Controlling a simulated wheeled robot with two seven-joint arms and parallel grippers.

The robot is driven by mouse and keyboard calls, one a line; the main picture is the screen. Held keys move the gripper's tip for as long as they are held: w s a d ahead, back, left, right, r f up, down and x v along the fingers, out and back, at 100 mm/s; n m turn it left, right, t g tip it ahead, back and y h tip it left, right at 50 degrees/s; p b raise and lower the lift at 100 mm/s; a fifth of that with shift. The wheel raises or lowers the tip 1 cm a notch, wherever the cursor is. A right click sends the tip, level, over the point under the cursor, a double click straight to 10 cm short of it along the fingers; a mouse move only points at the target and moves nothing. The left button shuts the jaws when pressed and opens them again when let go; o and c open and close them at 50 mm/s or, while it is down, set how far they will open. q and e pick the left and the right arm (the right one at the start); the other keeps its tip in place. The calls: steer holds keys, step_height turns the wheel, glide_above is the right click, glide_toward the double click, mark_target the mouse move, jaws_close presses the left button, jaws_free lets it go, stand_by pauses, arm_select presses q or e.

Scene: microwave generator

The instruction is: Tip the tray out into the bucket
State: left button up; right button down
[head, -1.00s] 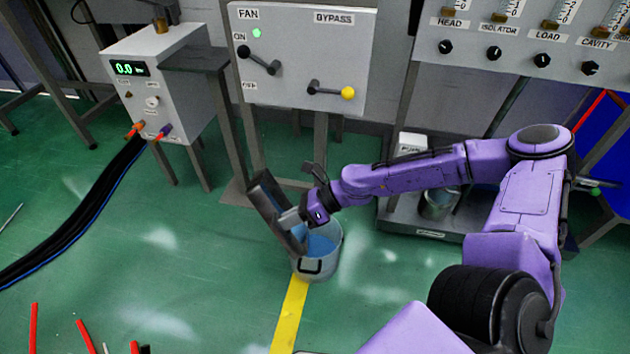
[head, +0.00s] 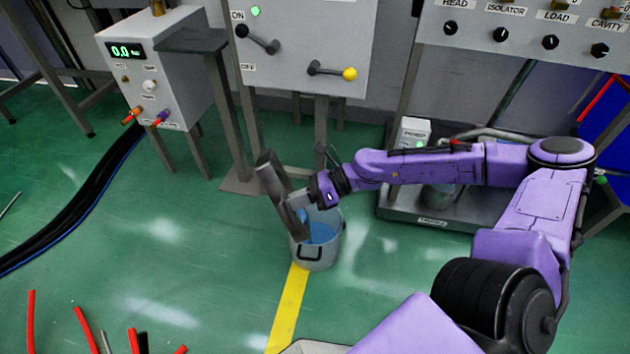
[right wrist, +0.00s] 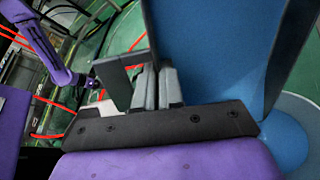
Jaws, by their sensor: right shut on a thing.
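The dark grey tray (head: 282,200) is tilted steeply on edge, its lower end over the left side of the grey bucket (head: 318,257). Blue shows inside the bucket, and a small blue patch shows beside the tray's lower part; I cannot tell whether it is falling liquid. My right gripper (head: 298,198) is shut on the tray at its right side. In the right wrist view the gripper's fingers (right wrist: 155,88) are close together beside a large blue surface that looks like the tray (right wrist: 215,50), with the bucket's blue inside (right wrist: 285,135) below right. My left gripper is not seen.
A panel with levers (head: 300,50) stands behind the bucket. A display box (head: 155,70) with dark hoses (head: 90,190) is at left. A low platform (head: 430,210) is right of the bucket. Red sticks (head: 80,325) show at lower left. Green floor around the bucket is clear.

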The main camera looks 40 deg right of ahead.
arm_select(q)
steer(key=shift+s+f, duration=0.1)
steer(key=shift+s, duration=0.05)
arm_select(e)
steer(key=shift+s+d, duration=0.1)
steer(key=shift+d, duration=0.2)
steer(key=shift+s+d+r, duration=0.1)
steer(key=shift+d, duration=0.1)
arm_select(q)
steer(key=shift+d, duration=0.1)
arm_select(e)
steer(key=shift+d+y, duration=0.3)
steer(key=shift+y, duration=0.1)
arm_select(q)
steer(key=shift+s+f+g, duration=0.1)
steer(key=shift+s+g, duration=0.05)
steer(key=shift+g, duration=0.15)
arm_select(e)
steer(key=shift+s+d+r, duration=0.1)
steer(key=shift+s+d, duration=0.1)
steer(key=shift+d, duration=0.05)
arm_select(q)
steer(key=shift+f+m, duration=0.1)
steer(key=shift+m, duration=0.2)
arm_select(e)
steer(key=shift+s+d+r+y, duration=0.1)
steer(key=shift+d+y, duration=0.2)
